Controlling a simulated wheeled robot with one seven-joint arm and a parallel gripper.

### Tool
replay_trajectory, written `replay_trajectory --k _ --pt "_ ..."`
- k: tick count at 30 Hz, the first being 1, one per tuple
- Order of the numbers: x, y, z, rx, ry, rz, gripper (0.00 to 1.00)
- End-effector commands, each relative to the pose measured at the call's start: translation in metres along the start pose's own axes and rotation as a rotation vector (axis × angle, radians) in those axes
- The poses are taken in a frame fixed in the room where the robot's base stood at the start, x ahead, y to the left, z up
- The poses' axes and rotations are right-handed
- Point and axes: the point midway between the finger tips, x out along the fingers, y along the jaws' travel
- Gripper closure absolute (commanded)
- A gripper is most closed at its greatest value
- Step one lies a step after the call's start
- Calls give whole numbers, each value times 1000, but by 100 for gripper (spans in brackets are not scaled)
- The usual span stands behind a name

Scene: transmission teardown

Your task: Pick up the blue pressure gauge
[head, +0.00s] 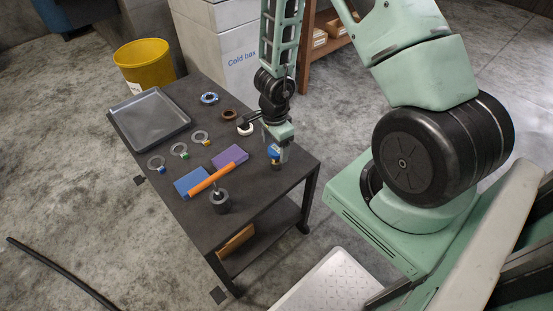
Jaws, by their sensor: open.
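The blue pressure gauge (273,151) appears to be the small blue, round-topped item with a dark lower part near the right edge of the dark table (250,203). My gripper (282,153) points down right beside it and partly covers it. The jaws are open. At this size I cannot tell whether a finger touches the gauge or whether the gauge sits between the fingers.
A blue ring-like part (209,98), a brown ring (229,115) and a white ring (245,128) lie farther back. A purple block (230,156), a blue block (188,183), an orange-handled tool (212,179) and a grey tray (148,120) occupy the table.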

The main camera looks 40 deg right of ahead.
Motion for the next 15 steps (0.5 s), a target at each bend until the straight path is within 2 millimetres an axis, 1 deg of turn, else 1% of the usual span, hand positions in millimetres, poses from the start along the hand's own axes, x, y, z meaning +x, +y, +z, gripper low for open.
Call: replay_trajectory --k 5,15 --pt "9 0 -1 0 0 0 28" --pt "49 2 -4 0 0 0 28"
